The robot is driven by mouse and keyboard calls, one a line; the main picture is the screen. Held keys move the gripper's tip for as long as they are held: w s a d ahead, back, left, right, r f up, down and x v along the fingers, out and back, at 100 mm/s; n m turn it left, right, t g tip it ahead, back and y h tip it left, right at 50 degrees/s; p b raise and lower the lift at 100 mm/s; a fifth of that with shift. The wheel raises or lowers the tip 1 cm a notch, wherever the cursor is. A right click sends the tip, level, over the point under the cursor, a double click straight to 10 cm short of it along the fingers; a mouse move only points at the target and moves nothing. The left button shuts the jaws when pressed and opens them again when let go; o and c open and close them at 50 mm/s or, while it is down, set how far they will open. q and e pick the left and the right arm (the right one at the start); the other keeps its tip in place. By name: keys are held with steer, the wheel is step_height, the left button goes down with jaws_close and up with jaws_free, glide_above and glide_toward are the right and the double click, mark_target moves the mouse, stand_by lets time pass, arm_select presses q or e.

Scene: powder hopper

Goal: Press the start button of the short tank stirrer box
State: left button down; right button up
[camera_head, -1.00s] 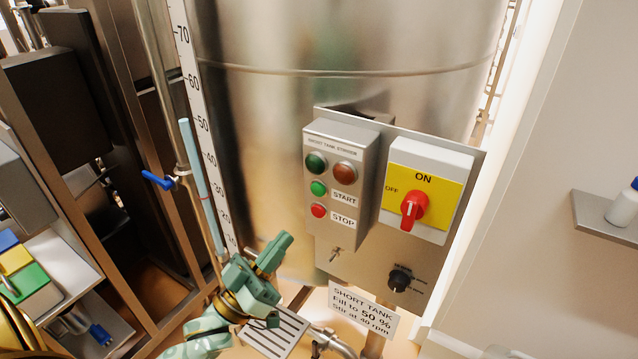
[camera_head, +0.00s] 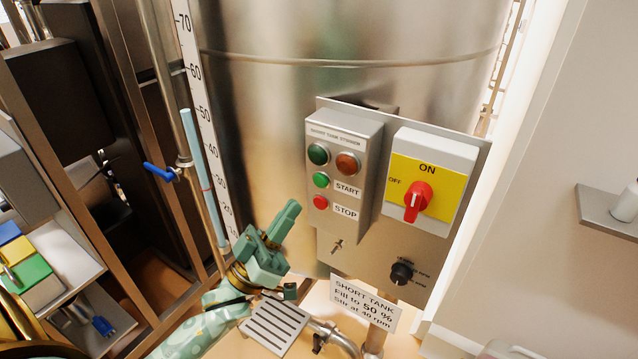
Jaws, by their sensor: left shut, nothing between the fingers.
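The short tank stirrer box (camera_head: 338,140) is a grey metal box on a plate in front of the steel tank (camera_head: 270,120). Its green start button (camera_head: 320,180) sits beside the START label, above the red stop button (camera_head: 320,202). A green lamp and an orange-red lamp are above them. My left gripper (camera_head: 292,212) is shut and empty, below and left of the box, apart from the buttons. My right gripper is not in view.
Right of the box is a yellow switch panel with a red rotary knob (camera_head: 417,202). A black dial (camera_head: 402,272) and a small toggle (camera_head: 337,246) sit below. A blue-handled valve (camera_head: 160,172) is at left. A wall shelf (camera_head: 598,208) is at right.

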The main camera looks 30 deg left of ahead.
mark_target(320, 181)
arm_select(q)
steer(key=shift+w+d+b, duration=0.2)
steer(key=shift+w+b, duration=0.15)
steer(key=shift+w, duration=2.2)
steer(key=shift+w, duration=0.1)
steer(key=shift+w, duration=0.35)
steer(key=shift+w+d, duration=0.1)
steer(key=shift+w, duration=0.25)
stand_by(0.5)
steer(key=shift+s, duration=0.8)
